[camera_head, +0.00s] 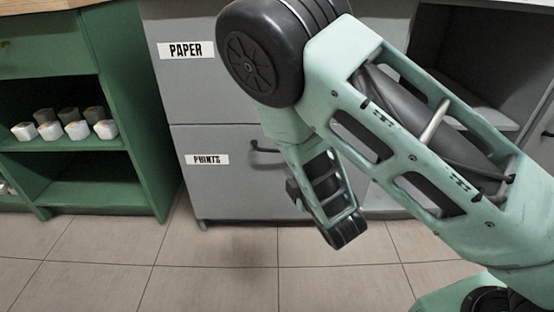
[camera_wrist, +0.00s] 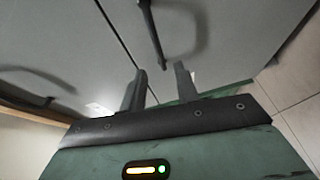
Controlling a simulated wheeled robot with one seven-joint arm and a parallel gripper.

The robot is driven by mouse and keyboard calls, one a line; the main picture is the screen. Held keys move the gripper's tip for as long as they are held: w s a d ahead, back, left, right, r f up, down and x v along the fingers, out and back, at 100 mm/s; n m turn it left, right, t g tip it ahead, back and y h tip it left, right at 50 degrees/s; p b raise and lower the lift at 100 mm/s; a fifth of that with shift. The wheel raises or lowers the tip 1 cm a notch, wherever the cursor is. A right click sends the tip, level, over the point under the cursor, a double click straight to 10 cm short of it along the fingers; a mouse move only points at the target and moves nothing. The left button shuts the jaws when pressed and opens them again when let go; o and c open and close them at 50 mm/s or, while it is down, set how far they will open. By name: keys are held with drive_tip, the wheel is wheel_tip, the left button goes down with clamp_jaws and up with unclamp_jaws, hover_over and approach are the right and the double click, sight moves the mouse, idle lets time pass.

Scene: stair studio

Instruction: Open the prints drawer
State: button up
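The prints drawer (camera_head: 222,185) is the lower grey drawer front, marked by a white PRINTS label (camera_head: 207,159). It looks closed. Its dark bar handle (camera_head: 265,148) is partly hidden behind my arm in the head view. In the wrist view the handle (camera_wrist: 151,30) stands out from the grey front. My gripper (camera_wrist: 160,68) is open, with two dark fingers apart and nothing held. The near end of the handle appears in the gap between the fingertips; I cannot tell how far beyond them it lies. The fingers are hidden in the head view.
The paper drawer (camera_head: 195,92) is above, closed; its handle (camera_wrist: 38,84) shows in the wrist view. A green shelf unit (camera_head: 85,170) with several small cups (camera_head: 75,130) stands to the left. An open grey shelf (camera_head: 480,110) is at right. The tiled floor (camera_head: 230,270) in front is clear.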

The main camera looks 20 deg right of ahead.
drive_tip(key=w+b, duration=0.1)
drive_tip(key=w, duration=0.2)
drive_tip(key=w+b, duration=0.1)
drive_tip(key=w, duration=0.2)
drive_tip(key=w+a, duration=0.1)
drive_tip(key=w, duration=0.2)
drive_tip(key=shift+a+f+b, duration=0.1)
drive_tip(key=shift+f+b, duration=0.3)
clamp_jaws()
